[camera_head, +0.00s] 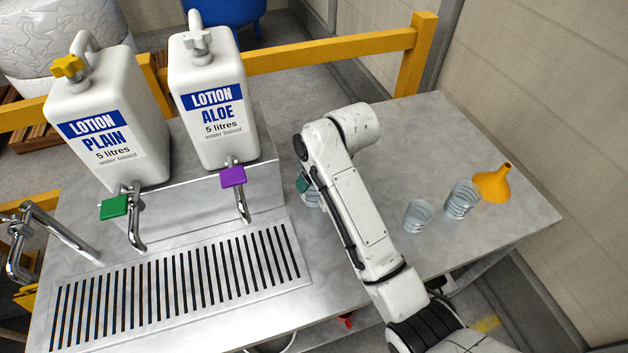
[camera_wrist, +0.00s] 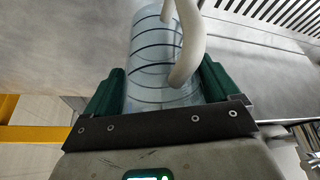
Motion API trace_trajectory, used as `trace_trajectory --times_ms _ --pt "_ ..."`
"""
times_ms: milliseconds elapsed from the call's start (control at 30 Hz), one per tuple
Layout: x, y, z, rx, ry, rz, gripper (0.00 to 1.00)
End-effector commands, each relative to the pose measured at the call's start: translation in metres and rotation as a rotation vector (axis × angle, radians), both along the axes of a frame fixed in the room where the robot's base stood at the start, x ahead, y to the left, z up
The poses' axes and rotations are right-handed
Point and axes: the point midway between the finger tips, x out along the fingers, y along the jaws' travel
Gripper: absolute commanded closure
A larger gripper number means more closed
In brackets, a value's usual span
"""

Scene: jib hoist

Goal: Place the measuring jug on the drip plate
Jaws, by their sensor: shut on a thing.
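The measuring jug (camera_wrist: 150,60) is a clear cylinder with dark ring markings and a pale curved handle. In the wrist view it sits between the green fingers of my gripper (camera_wrist: 163,78), which is shut on it. In the head view my arm hides most of the jug (camera_head: 314,198); a green finger of my gripper (camera_head: 304,184) shows beside it. The drip plate (camera_head: 176,285) is a slotted metal grate in the worktop at the left; its slots also show at the top right of the wrist view (camera_wrist: 281,14). The jug is to the right of the plate, apart from it.
Lotion containers, PLAIN (camera_head: 110,125) and ALOE (camera_head: 212,100), stand behind the plate, with a green tap (camera_head: 115,207) and purple tap (camera_head: 233,177) overhanging it. Two clear vessels (camera_head: 418,215) (camera_head: 462,200) and a yellow funnel (camera_head: 492,183) stand at the right.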

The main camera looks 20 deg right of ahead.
Motion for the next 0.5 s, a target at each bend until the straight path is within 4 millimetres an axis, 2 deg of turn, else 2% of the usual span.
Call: trace_trajectory --times_ms 100,333,500 --pt "0.011 0.002 -0.011 -0.001 0.0 0.0 0.44" --pt "0.02 0.004 -0.025 0.0 0.001 0.0 0.44" --pt "0.02 0.003 -0.047 -0.002 0.0 0.001 0.44"
